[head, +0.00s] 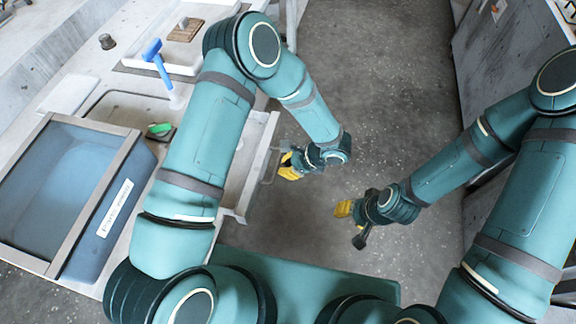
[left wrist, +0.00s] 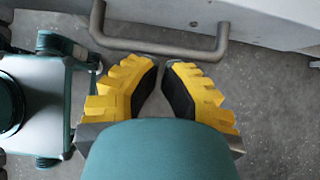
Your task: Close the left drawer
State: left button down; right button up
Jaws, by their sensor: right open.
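The left drawer (head: 232,204) stands pulled out from the bench's right side, partly hidden behind my left arm. Its grey bar handle (head: 267,166) faces the aisle. It also shows as a bent bar across the top of the left wrist view (left wrist: 160,46). My left gripper (head: 286,167), with yellow fingers, is just outside the handle. In the left wrist view its fingertips (left wrist: 163,62) are drawn close together with nothing between them, near the bar; contact is unclear. My right gripper (head: 349,224) is open and empty over the floor, away from the drawer.
The bench carries a glass-topped bin (head: 62,190), a blue hammer-shaped tool (head: 155,58), a green item (head: 159,129) and a white tray (head: 193,56). A grey cabinet (head: 510,55) borders the aisle on the right. The floor (head: 380,110) between is clear.

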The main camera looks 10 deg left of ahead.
pick_arm(q)
jog(key=b, duration=0.3)
send_near(244, 162)
jog(key=a+f, duration=0.1)
jog(key=a, duration=0.2)
jog(key=a+f, duration=0.2)
jog(key=a, duration=0.2)
jog(key=a+f, duration=0.2)
jog(key=a, duration=0.1)
jog(key=shift+w+a, duration=0.1)
jog(key=shift+a, duration=0.25)
pick_arm(e)
jog(key=f, duration=0.2)
jog(key=shift+w+f, duration=0.25)
jog(key=shift+f, duration=0.05)
pick_arm(q)
jog(key=d, duration=0.1)
jog(key=d+r, duration=0.1)
jog(key=d, duration=0.2)
jog(key=shift+d+r+p, duration=0.25)
jog(key=shift+p, duration=0.15)
jog(key=p+v, duration=0.2)
jog(key=v, duration=0.7)
pick_arm(e)
jog(key=shift+s+d+r, duration=0.35)
jog(key=shift+r, duration=0.25)
jog(key=shift+s+d+r, duration=0.3)
jog(key=shift+d+r, duration=0.05)
jog(key=shift+r, duration=0.2)
